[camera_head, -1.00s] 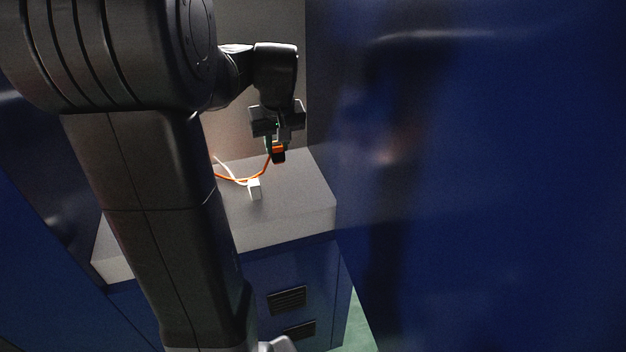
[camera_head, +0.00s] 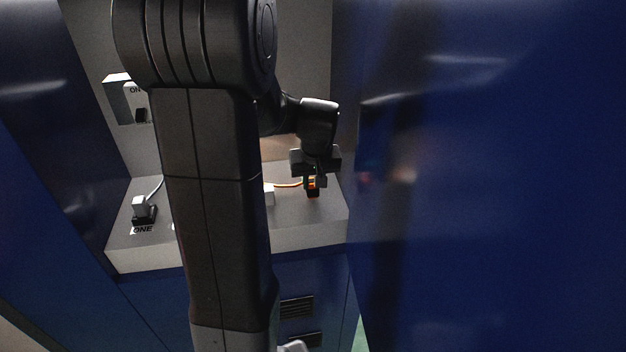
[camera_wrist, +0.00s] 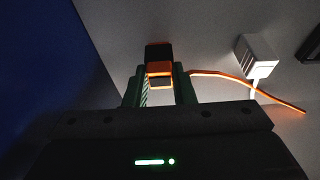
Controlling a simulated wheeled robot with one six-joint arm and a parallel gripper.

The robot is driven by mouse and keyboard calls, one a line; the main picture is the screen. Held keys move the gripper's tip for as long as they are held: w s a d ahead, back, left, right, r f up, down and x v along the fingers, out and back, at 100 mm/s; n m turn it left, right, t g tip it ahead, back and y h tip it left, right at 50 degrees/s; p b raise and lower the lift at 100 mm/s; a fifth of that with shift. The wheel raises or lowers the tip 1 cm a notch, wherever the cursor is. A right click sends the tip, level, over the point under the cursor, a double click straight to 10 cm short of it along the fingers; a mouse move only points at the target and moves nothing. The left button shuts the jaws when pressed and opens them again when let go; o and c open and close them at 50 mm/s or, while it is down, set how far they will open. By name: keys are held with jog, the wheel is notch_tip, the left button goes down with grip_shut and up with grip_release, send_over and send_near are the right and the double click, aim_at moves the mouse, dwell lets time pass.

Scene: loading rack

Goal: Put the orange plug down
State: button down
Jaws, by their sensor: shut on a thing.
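The orange plug (camera_wrist: 159,69), orange with a black end, is held between the green-lined fingers of my gripper (camera_wrist: 160,90). In the head view the plug (camera_head: 312,183) hangs below my gripper (camera_head: 314,176), over the right part of the white counter (camera_head: 225,236). Its black end points down, close to the counter top; I cannot tell whether it touches. An orange cable runs from the plug toward a small white block (camera_wrist: 257,55) on the counter.
A white box (camera_head: 118,100) is on the back wall. A blue panel (camera_head: 480,200) rises close at the right. My arm hides the counter's middle.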

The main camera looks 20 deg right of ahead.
jog(key=shift+f, duration=0.1)
jog(key=shift+f, duration=0.1)
jog(key=c, duration=1.2)
grip_release()
jog(key=shift+c, duration=0.2)
jog(key=shift+r, duration=0.25)
jog(key=v, duration=1.1)
jog(key=shift+r, duration=0.4)
jog(key=shift+s, duration=0.1)
